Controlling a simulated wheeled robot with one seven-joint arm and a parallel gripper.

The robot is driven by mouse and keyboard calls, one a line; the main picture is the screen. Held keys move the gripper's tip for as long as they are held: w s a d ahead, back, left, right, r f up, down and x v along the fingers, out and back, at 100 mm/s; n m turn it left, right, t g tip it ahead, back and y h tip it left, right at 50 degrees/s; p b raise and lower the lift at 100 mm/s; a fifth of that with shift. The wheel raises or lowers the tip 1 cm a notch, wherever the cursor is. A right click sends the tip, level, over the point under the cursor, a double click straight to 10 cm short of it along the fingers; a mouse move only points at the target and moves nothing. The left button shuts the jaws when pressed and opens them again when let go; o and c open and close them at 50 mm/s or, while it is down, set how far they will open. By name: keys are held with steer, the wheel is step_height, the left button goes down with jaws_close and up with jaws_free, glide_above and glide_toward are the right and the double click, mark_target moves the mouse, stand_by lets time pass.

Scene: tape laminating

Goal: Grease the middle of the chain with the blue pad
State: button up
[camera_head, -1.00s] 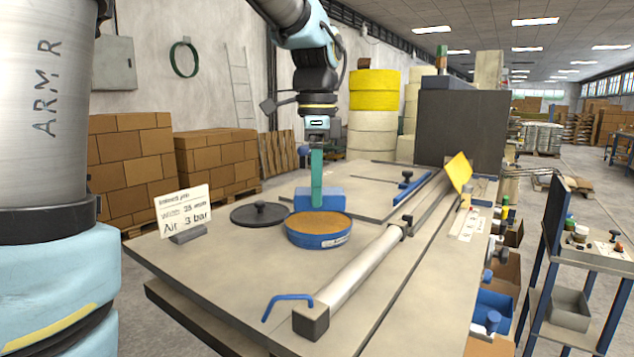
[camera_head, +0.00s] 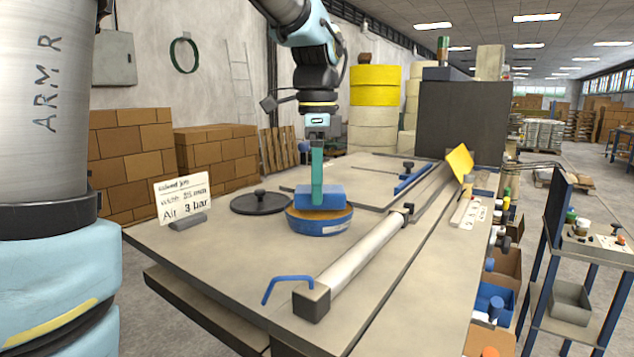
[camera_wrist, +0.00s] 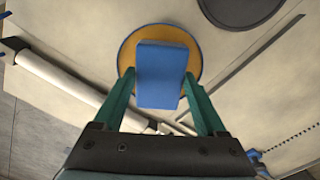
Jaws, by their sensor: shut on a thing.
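In the wrist view the pad (camera_wrist: 162,75) covers the middle of the tin's filling (camera_wrist: 128,50), between both green fingers (camera_wrist: 160,88). A thin beaded line (camera_wrist: 292,138), perhaps the chain, shows at the right of the wrist view. I cannot make out a chain in the head view.
A dark round lid (camera_head: 261,203) lies left of the tin, and a small sign (camera_head: 182,198) stands farther left. The front left tabletop (camera_head: 215,255) is clear.

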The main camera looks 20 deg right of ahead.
steer(key=shift+f, duration=0.6)
stand_by(1.6)
steer(key=shift+r, duration=0.15)
step_height(320, 180, up, 7)
steer(key=p, duration=0.6)
stand_by(0.7)
